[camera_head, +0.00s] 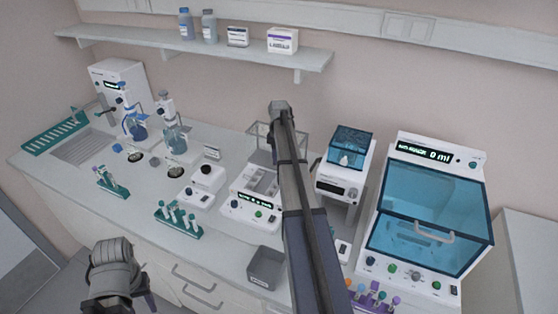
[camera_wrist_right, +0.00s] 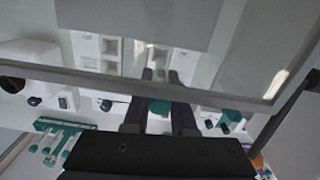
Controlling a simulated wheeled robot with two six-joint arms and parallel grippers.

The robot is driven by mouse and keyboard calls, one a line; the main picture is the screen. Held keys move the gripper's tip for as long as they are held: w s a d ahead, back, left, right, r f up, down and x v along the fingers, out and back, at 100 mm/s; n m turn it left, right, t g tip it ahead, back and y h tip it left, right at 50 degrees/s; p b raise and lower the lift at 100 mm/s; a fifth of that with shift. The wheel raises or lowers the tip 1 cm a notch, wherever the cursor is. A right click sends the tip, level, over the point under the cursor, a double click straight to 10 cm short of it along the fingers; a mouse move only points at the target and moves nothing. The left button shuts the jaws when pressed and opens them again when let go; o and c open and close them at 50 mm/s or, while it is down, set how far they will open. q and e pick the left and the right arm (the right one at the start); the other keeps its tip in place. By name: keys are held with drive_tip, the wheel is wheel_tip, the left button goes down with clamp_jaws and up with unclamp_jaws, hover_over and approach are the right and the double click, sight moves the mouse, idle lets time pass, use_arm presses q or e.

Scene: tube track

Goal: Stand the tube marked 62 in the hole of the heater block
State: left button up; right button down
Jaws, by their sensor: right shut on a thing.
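My right arm reaches up the middle of the head view, and its gripper is hidden there. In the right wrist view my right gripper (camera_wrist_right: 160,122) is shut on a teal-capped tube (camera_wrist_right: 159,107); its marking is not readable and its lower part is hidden. A white device with a display and grey wells, apparently the heater block (camera_head: 243,208), stands just left of my right arm, partly covered by it. Its hole cannot be made out. My left gripper (camera_head: 112,268) is at the lower left of the head view, away from the devices; its fingers are not clear.
A clear framed guard (camera_head: 262,146) rises behind the heater; a grey frame bar (camera_wrist_right: 140,80) crosses the wrist view close to my fingers. A teal tube rack (camera_head: 180,222) and a grey bin (camera_head: 265,268) stand in front. A blue-windowed cabinet (camera_head: 430,205) is at the right.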

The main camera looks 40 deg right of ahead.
use_arm(q)
drive_tip(key=shift+f+b, duration=0.45)
drive_tip(key=shift+f, duration=0.5)
use_arm(e)
drive_tip(key=shift+f, duration=0.9)
use_arm(q)
drive_tip(key=shift+f+b, duration=0.55)
use_arm(e)
drive_tip(key=shift+f, duration=0.55)
use_arm(q)
drive_tip(key=shift+f+b, duration=0.45)
use_arm(e)
drive_tip(key=shift+f, duration=0.5)
drive_tip(key=shift+f+b, duration=0.65)
drive_tip(key=shift+b, duration=0.05)
drive_tip(key=c, duration=0.7)
unclamp_jaws()
use_arm(q)
drive_tip(key=shift+f, duration=0.6)
use_arm(e)
drive_tip(key=shift+o, duration=0.2)
drive_tip(key=shift+r, duration=0.1)
